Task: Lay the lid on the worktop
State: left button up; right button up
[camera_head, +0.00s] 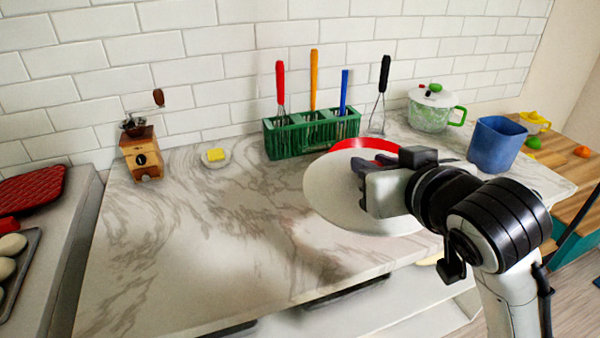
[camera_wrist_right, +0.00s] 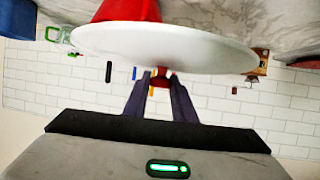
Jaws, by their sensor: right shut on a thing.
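The lid (camera_head: 330,198) is a wide white disc at the right of the worktop. In the wrist view the lid (camera_wrist_right: 165,47) shows nearly edge-on, with a small reddish knob between the fingers. My right gripper (camera_head: 358,182) is shut on the lid's knob; its fingers also show in the wrist view (camera_wrist_right: 160,90). A red pot (camera_head: 364,146) shows partly behind the lid, and in the wrist view its red body (camera_wrist_right: 128,11) is on the lid's far side. I cannot tell how large the gap between them is. The marbled worktop (camera_head: 215,235) lies below. My left gripper is not in view.
A green utensil rack (camera_head: 300,141), a whisk (camera_head: 379,100), a white-and-green pot (camera_head: 430,112) and a blue container (camera_head: 495,145) stand behind and right. A coffee grinder (camera_head: 142,155) and yellow block on a dish (camera_head: 216,155) are at left. The worktop's left and middle are clear.

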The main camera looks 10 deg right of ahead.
aim_at(212, 238)
jog(key=u, duration=3)
jog(key=k, duration=0.75)
jog(key=z, duration=1.05)
